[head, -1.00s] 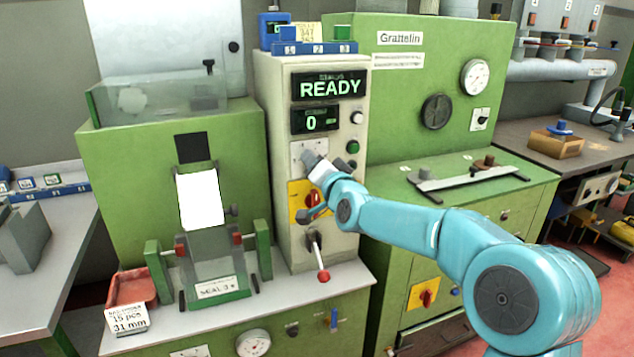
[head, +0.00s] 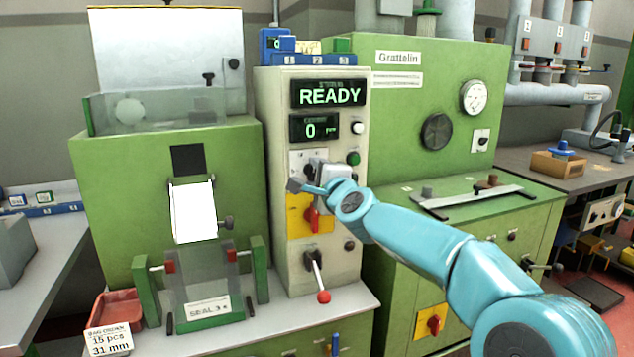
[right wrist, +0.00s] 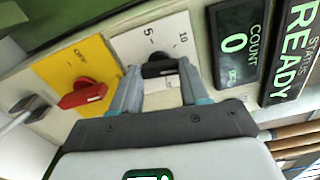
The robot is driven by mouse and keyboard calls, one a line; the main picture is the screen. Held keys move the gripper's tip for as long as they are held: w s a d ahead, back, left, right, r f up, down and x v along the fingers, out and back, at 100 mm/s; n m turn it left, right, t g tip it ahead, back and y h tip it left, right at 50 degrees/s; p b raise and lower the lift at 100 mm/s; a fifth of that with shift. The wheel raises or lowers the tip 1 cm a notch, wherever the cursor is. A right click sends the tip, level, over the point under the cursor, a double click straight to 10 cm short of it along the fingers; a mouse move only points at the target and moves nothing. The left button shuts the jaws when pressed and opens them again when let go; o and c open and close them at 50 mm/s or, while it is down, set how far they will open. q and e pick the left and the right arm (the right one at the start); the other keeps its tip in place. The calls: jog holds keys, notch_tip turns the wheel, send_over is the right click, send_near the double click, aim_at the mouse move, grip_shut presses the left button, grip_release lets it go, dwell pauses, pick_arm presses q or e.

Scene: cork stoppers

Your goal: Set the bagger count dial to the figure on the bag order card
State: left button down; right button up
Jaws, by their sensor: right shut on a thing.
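The bag order card (head: 108,341) stands at the lower left of the head view and reads 15 pcs, 31 mm. The count dial's pale plate (head: 296,157) is on the cream control column and is partly hidden by my right gripper (head: 312,183). In the right wrist view, the plate (right wrist: 127,41) shows the marks 5 and 10. My right gripper (right wrist: 158,76) is shut on the black dial knob (right wrist: 159,67), one finger on each side. I cannot tell where the knob points. The count display (head: 312,129) reads 0. My left gripper is not in view.
A red switch on a yellow plate (right wrist: 83,94) sits close beside the dial. Below it, a red-tipped lever (head: 323,296) sticks out. The status display (head: 327,94) reads READY. A green button (head: 354,158) is right of the dial.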

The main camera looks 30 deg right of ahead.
jog(key=shift+m+b, duration=0.5)
jog(key=shift+m, duration=1.6)
jog(key=o, duration=1.1)
jog(key=shift+c, duration=0.2)
jog(key=shift+s+a+f, duration=0.1)
jog(key=shift+s+a, duration=0.05)
jog(key=shift+s, duration=0.2)
jog(key=b+v, duration=0.1)
jog(key=v, duration=1.4)
jog(key=shift+s, duration=0.3)
